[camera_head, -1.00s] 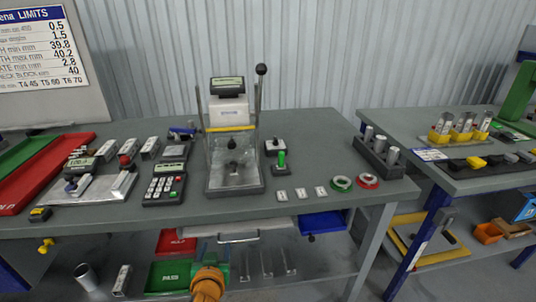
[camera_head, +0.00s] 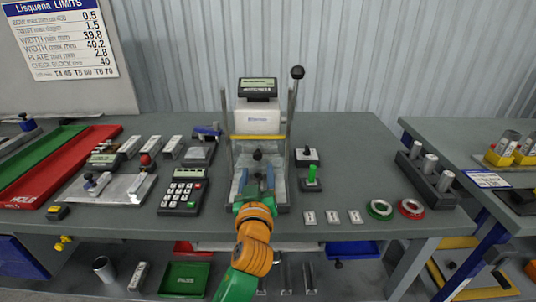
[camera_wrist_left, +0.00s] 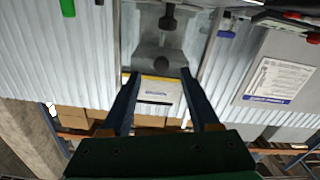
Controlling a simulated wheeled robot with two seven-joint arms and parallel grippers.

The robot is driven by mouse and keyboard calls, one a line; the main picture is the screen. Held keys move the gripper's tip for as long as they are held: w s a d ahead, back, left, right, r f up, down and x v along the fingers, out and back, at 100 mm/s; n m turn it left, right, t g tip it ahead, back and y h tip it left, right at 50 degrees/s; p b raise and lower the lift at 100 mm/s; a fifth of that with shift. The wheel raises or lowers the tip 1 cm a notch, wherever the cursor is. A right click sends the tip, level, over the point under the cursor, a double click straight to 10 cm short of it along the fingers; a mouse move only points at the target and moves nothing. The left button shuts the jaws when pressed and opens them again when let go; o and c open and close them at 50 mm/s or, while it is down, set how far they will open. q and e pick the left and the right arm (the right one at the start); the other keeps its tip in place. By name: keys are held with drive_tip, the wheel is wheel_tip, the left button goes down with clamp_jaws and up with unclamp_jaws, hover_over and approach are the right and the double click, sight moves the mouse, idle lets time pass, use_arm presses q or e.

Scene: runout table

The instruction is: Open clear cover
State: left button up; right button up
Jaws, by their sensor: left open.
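The test device (camera_head: 263,118) stands near the middle of the table, with a white head, a small display on top and upright posts. Its clear cover (camera_head: 240,158) is a see-through panel on the front between the posts, below a yellow bar (camera_head: 258,137); its edges are hard to make out. My left gripper (camera_head: 258,180) is in front of the device over its base, open and empty, partly hiding the lower cover. In the left wrist view the open fingers (camera_wrist_left: 162,74) point at the device, with the yellow bar between them. I cannot tell whether they touch the cover. My right gripper is not in view.
A keypad unit (camera_head: 181,193) is left of the device. A green button (camera_head: 311,175) and several small white tags are to its right. Green (camera_head: 379,208) and red rings lie near the right front edge. A tall lever with a black knob (camera_head: 297,72) rises at the device's right.

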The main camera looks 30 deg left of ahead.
sight(257, 157)
use_arm(q)
drive_tip(key=x, duration=0.1)
drive_tip(key=p+x, duration=0.1)
drive_tip(key=x, duration=0.1)
drive_tip(key=shift+w+a+r, duration=0.2)
drive_tip(key=shift+a+r, duration=0.1)
drive_tip(key=shift+r, duration=0.1)
drive_tip(key=shift+w+a+f, duration=0.25)
drive_tip(key=shift+w+a, duration=0.15)
drive_tip(key=shift+w, duration=0.25)
drive_tip(key=shift+s+d, duration=0.1)
clamp_jaws()
drive_tip(key=shift+r, duration=0.1)
